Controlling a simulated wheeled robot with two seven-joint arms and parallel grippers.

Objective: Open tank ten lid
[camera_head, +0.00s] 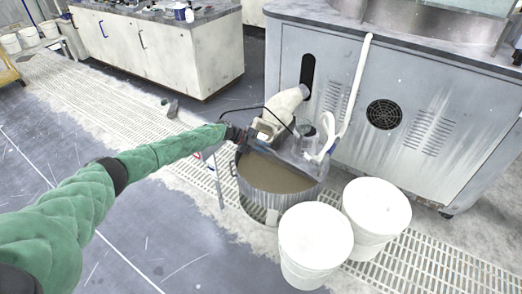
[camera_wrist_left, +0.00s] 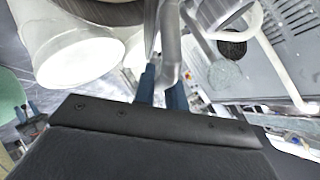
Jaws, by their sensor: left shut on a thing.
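The round tank (camera_head: 276,178) is set in the grated floor in front of the grey machine, and its brownish contents show at the front. A grey lid part (camera_head: 299,158) lies over its back side, seemingly tilted up; its exact angle is hard to tell. My left gripper (camera_head: 245,135) is at the tank's back left edge. In the left wrist view, the blue fingers of my left gripper (camera_wrist_left: 163,88) are shut on a grey bent bar (camera_wrist_left: 171,45), apparently the lid's handle.
Two white lidded buckets (camera_head: 316,240) (camera_head: 376,212) stand right of and in front of the tank. A pale hose and pipe (camera_head: 352,85) run from the grey machine (camera_head: 400,110) to the tank. The dark floor at front left is clear apart from my arm.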

